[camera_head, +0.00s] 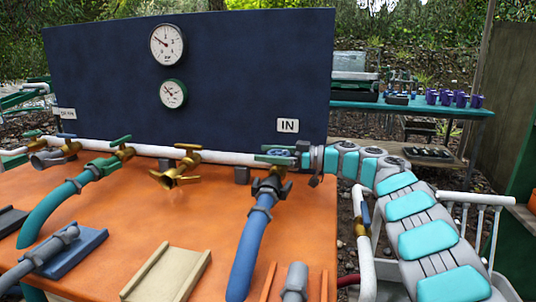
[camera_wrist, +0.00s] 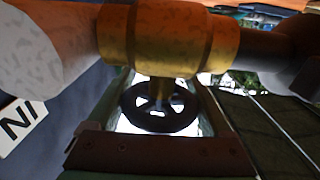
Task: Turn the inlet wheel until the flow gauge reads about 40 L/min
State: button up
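The inlet wheel shows as a dark spoked wheel (camera_wrist: 160,108) below a brass valve body (camera_wrist: 168,38) in the wrist view. In the head view, the inlet valve (camera_head: 272,186) sits under the white IN label (camera_head: 288,125), with its wheel partly hidden by my gripper (camera_head: 300,158). In the wrist view, a finger lies on either side of the wheel, close to its rim; I cannot tell whether they touch it. A larger white gauge (camera_head: 168,45) and a smaller green-rimmed gauge (camera_head: 173,94) are on the dark blue panel (camera_head: 100,80). Their numbers and units are too small to read.
A white pipe (camera_head: 225,157) runs along the back of the orange table (camera_head: 130,205). A teal-edged table (camera_head: 415,104) with purple cups stands behind.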

jog(key=c, duration=0.7)
jog(key=shift+c, duration=0.2)
jog(key=shift+w+m+t+h+p, duration=0.15)
jog(key=shift+m+t+h+p, duration=0.1)
jog(key=shift+m+t, duration=0.5)
jog(key=shift+w+m+t+h+p, duration=0.2)
jog(key=shift+m+t, duration=0.25)
jog(key=shift+t, duration=0.6)
jog(key=shift+m+t+h, duration=0.45)
jog(key=shift+m+t, duration=0.05)
jog(key=shift+t, duration=0.2)
jog(key=shift+w+d+m+t+h, duration=0.1)
jog(key=shift+w+m+t+h, duration=0.05)
jog(key=shift+m+t+h, duration=0.6)
jog(key=shift+w+d+m+t+h, duration=0.15)
jog(key=shift+m+t+h, duration=0.3)
jog(key=shift+m+t, duration=0.45)
jog(key=t+h, duration=0.1)
jog(key=m+t+h, duration=0.2)
jog(key=shift+w+d+f+b, duration=0.1)
jog(key=shift+w+d+b, duration=0.15)
jog(key=shift+b, duration=0.15)
jog(key=shift+w+d+m+t+h+b, duration=0.15)
jog(key=shift+d+m+t+h+b, duration=0.15)
jog(key=shift+m+t+h+b, duration=0.5)
jog(key=shift+h+p, duration=0.35)
jog(key=shift+h, duration=0.15)
